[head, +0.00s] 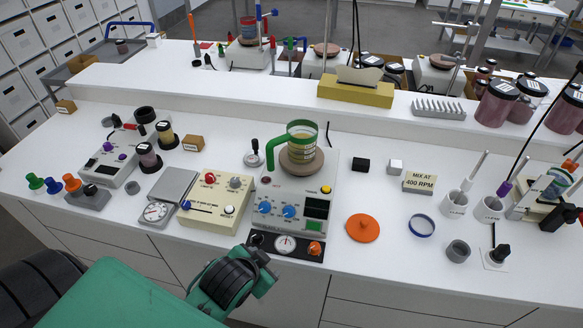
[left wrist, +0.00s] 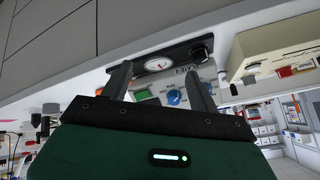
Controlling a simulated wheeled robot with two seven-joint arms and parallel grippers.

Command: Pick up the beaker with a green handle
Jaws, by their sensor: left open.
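The beaker with a green handle (head: 302,146) stands upright on the round brown top of a grey stirrer plate (head: 288,205) in the head view. It is clear with a green rim and yellowish contents; its green handle (head: 276,150) sticks out to the left. My left gripper (head: 262,258) is low at the counter's front edge, in front of the stirrer and well below the beaker. In the left wrist view its two dark fingers (left wrist: 158,76) are apart and empty, with the stirrer's dial and blue knobs beyond them. The beaker is not visible there. My right gripper is not in view.
A cream control box (head: 216,205) stands left of the stirrer. An orange lid (head: 362,228) and a blue ring (head: 421,226) lie to its right. Behind is a raised shelf with a yellow tissue box (head: 356,90). Bare white counter lies between the stirrer and the orange lid.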

